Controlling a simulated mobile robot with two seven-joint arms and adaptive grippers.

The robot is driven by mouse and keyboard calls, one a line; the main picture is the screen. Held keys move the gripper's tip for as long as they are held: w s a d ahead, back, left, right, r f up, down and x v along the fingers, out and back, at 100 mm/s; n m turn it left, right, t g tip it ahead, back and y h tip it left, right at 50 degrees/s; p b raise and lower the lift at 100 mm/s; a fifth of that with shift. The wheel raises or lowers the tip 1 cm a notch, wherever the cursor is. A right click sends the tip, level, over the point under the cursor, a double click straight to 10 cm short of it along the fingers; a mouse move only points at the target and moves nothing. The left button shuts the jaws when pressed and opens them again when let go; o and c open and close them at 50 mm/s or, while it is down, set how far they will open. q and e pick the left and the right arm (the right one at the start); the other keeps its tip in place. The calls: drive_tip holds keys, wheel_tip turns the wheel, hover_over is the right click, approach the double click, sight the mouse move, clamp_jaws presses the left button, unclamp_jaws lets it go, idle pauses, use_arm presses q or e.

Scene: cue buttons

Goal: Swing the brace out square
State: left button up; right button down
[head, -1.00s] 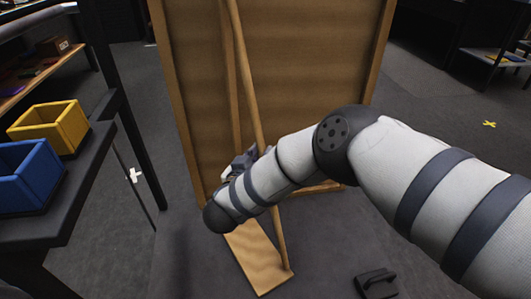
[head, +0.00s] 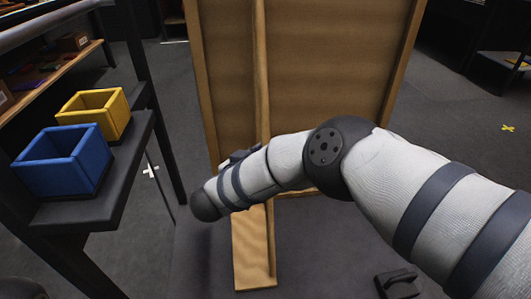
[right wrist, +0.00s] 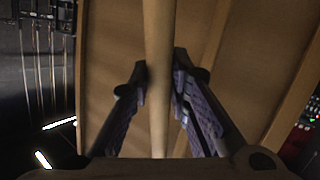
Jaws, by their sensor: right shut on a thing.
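The brace is a long, thin wooden rod (head: 261,70) in front of a tall brown wooden panel (head: 335,70). It looks nearly upright in the head view, and my arm covers its middle. Below the arm it runs along the right side of a flat wooden board (head: 250,255) on the dark surface. My right gripper (head: 238,157) is mostly hidden behind my wrist. In the right wrist view the rod (right wrist: 158,35) passes between the two fingers of the right gripper (right wrist: 158,85), which is shut on it. My left gripper is out of view.
A blue bin (head: 63,162) and a yellow bin (head: 95,110) stand on a dark shelf (head: 100,200) at left. A dark handled object (head: 397,284) lies at the lower right. Grey floor is open right of the panel.

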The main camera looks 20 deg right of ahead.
drive_tip(key=shift+w+d+r, duration=0.1)
drive_tip(key=shift+w+r, duration=0.15)
drive_tip(key=c, duration=1.8)
unclamp_jaws()
drive_tip(key=shift+w+f, duration=0.1)
drive_tip(key=shift+f, duration=0.05)
drive_tip(key=shift+w+f, duration=0.1)
drive_tip(key=v, duration=1.2)
